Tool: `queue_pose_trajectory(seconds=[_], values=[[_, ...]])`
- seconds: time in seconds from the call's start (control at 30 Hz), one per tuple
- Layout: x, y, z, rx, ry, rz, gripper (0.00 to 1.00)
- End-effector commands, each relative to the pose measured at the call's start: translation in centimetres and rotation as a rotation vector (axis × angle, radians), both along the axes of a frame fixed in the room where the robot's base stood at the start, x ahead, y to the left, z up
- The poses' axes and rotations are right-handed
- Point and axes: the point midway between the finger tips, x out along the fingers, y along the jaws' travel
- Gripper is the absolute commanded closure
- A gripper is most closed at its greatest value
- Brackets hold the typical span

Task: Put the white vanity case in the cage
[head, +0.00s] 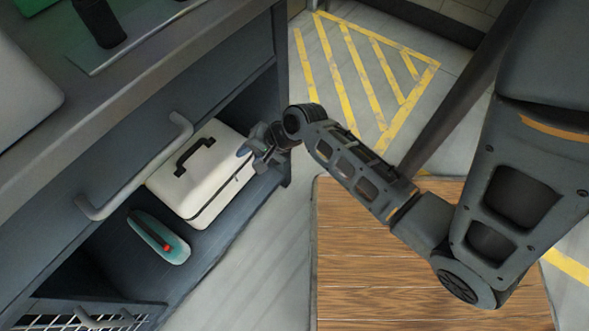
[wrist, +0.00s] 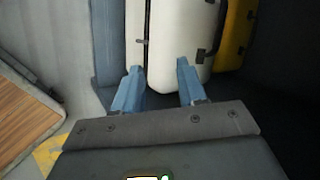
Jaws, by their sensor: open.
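The white vanity case (head: 190,185), with a black handle on top and a dark seam, stands on the lower shelf of the grey counter. In the wrist view the case (wrist: 185,85) fills the top middle. My gripper (head: 249,152) is at the case's right end in the head view. It is open, and in the wrist view its two blue fingers (wrist: 158,75) lie over the near end of the case, either side of the seam. I cannot tell whether they touch it. A wire-mesh front (head: 50,321), perhaps the cage, shows partly at the lower left.
A teal item with a red knob (head: 165,246) lies on the shelf beside the case. A yellow object (wrist: 233,40) stands beside it in the wrist view. A grey bar handle (head: 135,183) juts from the counter front. Yellow-striped floor (head: 365,75) is clear; a wooden platform (head: 370,265) lies below.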

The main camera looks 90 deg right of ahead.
Motion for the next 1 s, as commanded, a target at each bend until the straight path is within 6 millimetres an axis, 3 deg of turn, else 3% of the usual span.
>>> queue_pose_trajectory(seconds=[0.03, 0.17, 0.27, 0.37, 0.6, 0.8, 1.0], values=[[-1.1, 2.3, 0.1, -0.083, 0.012, 0.073, 0.59], [-3.4, 6.0, 2.0, -0.343, 0.005, 0.263, 0.59], [-5.2, 8.5, 4.5, -0.544, -0.018, 0.415, 0.59], [-6.9, 10.9, 7.9, -0.742, -0.062, 0.567, 0.59], [-10.4, 15.9, 17.9, -1.191, -0.234, 0.887, 0.59], [-11.9, 18.2, 23.8, -1.417, -0.361, 1.013, 0.59], [-12.2, 18.7, 25.4, -1.476, -0.395, 1.037, 0.59]])
